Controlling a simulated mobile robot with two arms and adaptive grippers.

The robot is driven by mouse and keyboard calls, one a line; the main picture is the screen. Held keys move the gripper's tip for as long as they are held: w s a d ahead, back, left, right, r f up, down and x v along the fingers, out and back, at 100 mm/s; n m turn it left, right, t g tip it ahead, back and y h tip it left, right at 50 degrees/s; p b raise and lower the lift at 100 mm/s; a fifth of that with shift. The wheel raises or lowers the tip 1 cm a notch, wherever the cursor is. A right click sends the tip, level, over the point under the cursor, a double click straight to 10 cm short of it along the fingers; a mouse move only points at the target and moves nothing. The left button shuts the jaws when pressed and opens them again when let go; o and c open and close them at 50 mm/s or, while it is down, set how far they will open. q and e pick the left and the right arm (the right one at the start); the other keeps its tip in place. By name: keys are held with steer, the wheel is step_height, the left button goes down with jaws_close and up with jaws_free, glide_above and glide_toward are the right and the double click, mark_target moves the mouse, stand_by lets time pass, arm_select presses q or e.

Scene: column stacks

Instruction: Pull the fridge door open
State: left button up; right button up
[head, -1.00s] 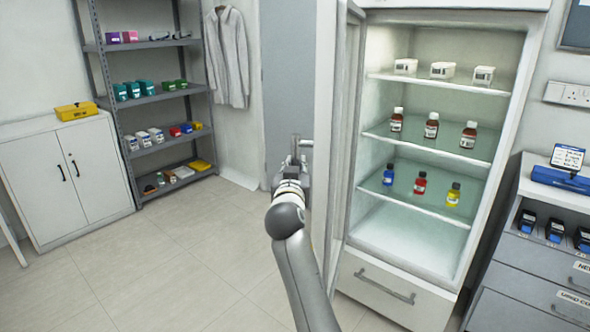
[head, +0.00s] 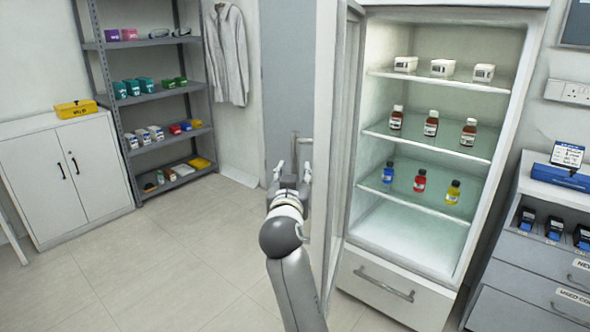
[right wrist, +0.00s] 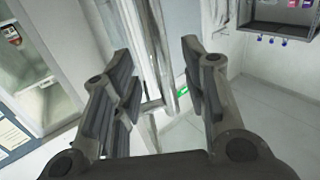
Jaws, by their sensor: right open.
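The fridge door (head: 345,130) stands wide open, seen nearly edge-on in the head view to the left of the lit fridge (head: 430,215). Its handle (head: 296,146) is on the door's left side, partly hidden by my gripper. My right gripper (head: 293,170) is open at the handle, its two fingers spread. In the right wrist view the handle (right wrist: 163,50) is a pale upright bar, seen between the open fingers (right wrist: 156,58) with gaps on both sides. My left gripper is not in view.
The fridge shelves hold white boxes (head: 442,68), brown bottles (head: 431,124) and coloured bottles (head: 419,181). A drawer unit (head: 530,265) stands to the right. A grey shelf rack (head: 165,95) and a white cabinet (head: 65,180) stand left. The floor (head: 180,260) left of my arm is clear.

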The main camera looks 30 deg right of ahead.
steer(key=shift+v, duration=1.1)
